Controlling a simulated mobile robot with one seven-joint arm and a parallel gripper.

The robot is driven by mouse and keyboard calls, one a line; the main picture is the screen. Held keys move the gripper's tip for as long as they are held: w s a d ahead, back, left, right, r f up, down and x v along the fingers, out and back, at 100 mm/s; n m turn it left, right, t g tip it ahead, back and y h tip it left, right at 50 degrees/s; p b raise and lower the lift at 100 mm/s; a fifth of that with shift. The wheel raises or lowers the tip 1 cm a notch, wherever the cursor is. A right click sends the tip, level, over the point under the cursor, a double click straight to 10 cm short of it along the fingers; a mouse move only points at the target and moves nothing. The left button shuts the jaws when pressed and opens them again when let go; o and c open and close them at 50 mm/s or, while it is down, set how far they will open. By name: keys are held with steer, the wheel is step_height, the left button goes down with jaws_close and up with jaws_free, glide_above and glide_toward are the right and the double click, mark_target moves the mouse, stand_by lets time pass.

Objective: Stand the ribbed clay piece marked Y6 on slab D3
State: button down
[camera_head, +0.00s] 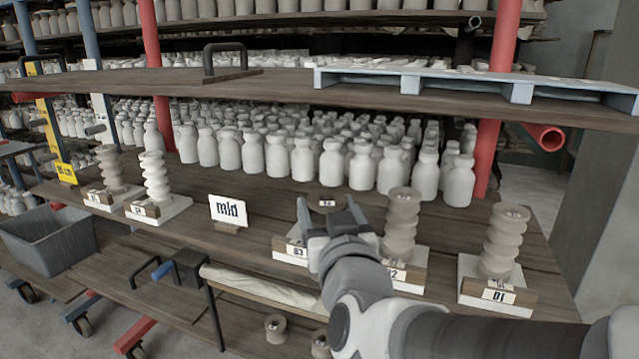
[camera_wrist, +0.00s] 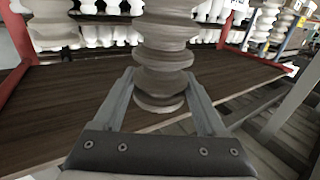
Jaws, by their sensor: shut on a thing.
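My gripper (camera_head: 329,218) is at the middle of the shelf, shut on a ribbed clay piece. The piece's round top (camera_head: 327,203) shows between my fingers, with a small tag too small to read surely. In the wrist view the grey-brown ribbed piece (camera_wrist: 163,65) stands between the two fingers (camera_wrist: 160,95), near one end of it. Slab D3 (camera_head: 289,255), white with a wooden label block, lies at my gripper, partly hidden by it. The piece's lower part is hidden in the head view, so I cannot tell whether it touches the slab.
Ribbed pieces stand on slab D2 (camera_head: 400,225) and slab D1 (camera_head: 502,242) at right. Two more (camera_head: 154,176) (camera_head: 109,170) stand on slabs at left. A sign (camera_head: 228,211) stands left of D3. Many bottles (camera_head: 303,160) fill the back. An upper shelf (camera_head: 270,88) hangs overhead.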

steer(key=w, duration=0.1)
steer(key=w+p, duration=0.2)
steer(key=shift+a+r, duration=0.25)
steer(key=shift+a, duration=0.1)
steer(key=w+a+f+p, duration=0.1)
steer(key=w+f+p, duration=0.1)
steer(key=w, duration=0.4)
steer(key=w+a+f+p, duration=0.1)
steer(key=w+p, duration=0.3)
steer(key=w, duration=0.2)
steer(key=shift+w+f, duration=0.3)
steer(key=shift+f, duration=0.1)
steer(key=shift+f+b, duration=0.2)
steer(key=shift+b, duration=0.1)
jaws_free()
steer(key=shift+r, duration=0.1)
